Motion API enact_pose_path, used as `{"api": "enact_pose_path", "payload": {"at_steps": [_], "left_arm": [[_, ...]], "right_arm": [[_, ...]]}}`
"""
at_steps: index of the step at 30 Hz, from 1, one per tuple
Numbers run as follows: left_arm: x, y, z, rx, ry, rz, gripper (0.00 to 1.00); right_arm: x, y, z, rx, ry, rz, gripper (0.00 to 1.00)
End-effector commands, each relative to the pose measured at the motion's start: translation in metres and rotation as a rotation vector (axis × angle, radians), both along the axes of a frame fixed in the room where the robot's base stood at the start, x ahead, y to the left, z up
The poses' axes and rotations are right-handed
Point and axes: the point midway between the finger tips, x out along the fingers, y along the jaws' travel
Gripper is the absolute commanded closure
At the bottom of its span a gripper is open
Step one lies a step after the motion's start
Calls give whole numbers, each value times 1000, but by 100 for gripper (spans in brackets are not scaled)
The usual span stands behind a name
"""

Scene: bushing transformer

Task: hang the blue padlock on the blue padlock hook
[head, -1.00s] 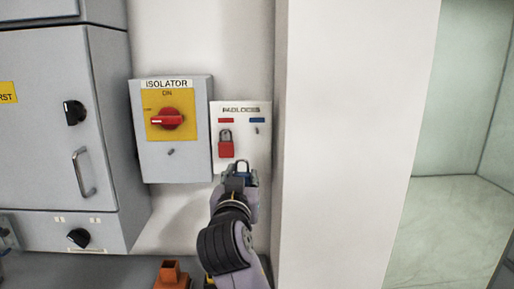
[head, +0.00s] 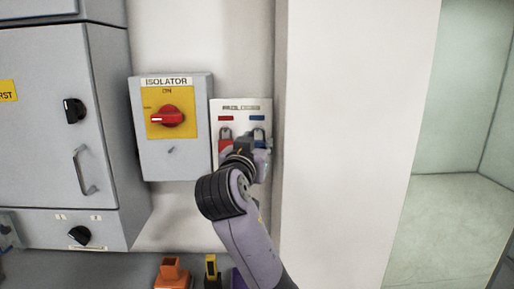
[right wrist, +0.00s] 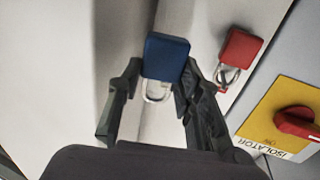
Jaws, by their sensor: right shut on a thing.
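The blue padlock (right wrist: 166,56) is between the fingers of my right gripper (right wrist: 154,88), which is shut on it. In the head view the padlock's shackle (head: 259,134) shows above my right gripper (head: 252,147), just under the blue label (head: 255,118) of the padlock board (head: 241,106). The blue padlock hook is hidden behind the padlock and gripper. I cannot tell whether the shackle is around the hook or only in front of it. My left gripper is not in view.
The red padlock (right wrist: 240,48) hangs on the board close beside the gripper; it also shows in the head view (head: 225,134). The isolator box (head: 173,160) with its red switch is to the left. A white wall edge stands close on the right.

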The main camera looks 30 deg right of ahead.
Motion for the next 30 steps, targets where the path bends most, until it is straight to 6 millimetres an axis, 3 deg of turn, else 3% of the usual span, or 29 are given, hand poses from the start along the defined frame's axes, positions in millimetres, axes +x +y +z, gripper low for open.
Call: {"api": "enact_pose_path", "payload": {"at_steps": [30], "left_arm": [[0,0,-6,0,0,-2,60]], "right_arm": [[50,-31,-10,1,-1,1,98]]}}
